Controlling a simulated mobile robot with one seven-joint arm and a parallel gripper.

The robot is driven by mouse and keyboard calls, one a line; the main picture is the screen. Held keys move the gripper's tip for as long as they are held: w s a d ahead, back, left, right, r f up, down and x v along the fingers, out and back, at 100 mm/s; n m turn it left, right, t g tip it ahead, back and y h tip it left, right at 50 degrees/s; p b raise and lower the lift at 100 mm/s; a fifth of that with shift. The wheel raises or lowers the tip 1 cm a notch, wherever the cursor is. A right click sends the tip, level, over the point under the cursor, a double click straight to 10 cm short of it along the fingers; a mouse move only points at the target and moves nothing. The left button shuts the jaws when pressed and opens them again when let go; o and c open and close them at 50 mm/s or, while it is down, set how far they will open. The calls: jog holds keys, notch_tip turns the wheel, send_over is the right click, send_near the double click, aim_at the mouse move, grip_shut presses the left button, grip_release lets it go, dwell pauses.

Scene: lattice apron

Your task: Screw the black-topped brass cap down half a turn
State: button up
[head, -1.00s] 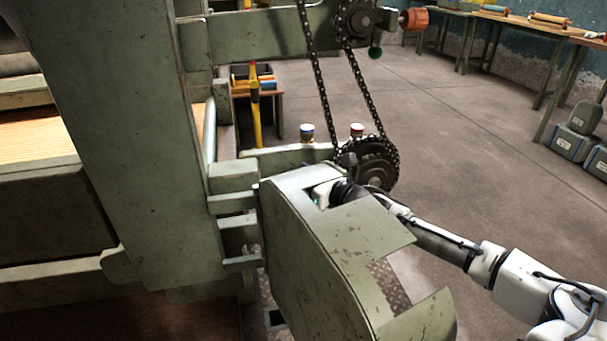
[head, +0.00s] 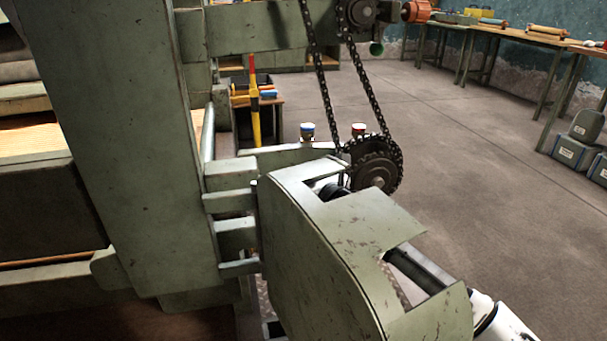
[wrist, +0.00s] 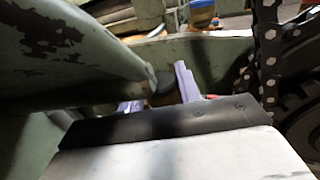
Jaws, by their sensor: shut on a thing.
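In the wrist view a dark, round-topped cap (wrist: 161,88) shows between the pale lilac fingers of my gripper (wrist: 157,92). I take it for the black-topped brass cap; its brass part is hidden. My gripper is shut on it, one finger on each side. In the head view the cap and the fingertips are hidden behind the green chain guard (head: 330,245).
A blue-topped cap (head: 307,132) and a red-and-white-topped cap (head: 358,130) stand on the green rail (head: 285,158) behind. A chain and sprocket (head: 375,172) are close on the right. The guard's sloping edge is close on the left in the wrist view.

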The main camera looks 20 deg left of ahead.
jog(key=o, duration=0.9)
jog(key=shift+s+a, duration=0.15)
jog(key=shift+o, duration=0.3)
jog(key=v, duration=1.3)
jog(key=shift+s+d+p, duration=0.2)
jog(key=shift+d+p, duration=0.15)
jog(key=shift+o, duration=0.2)
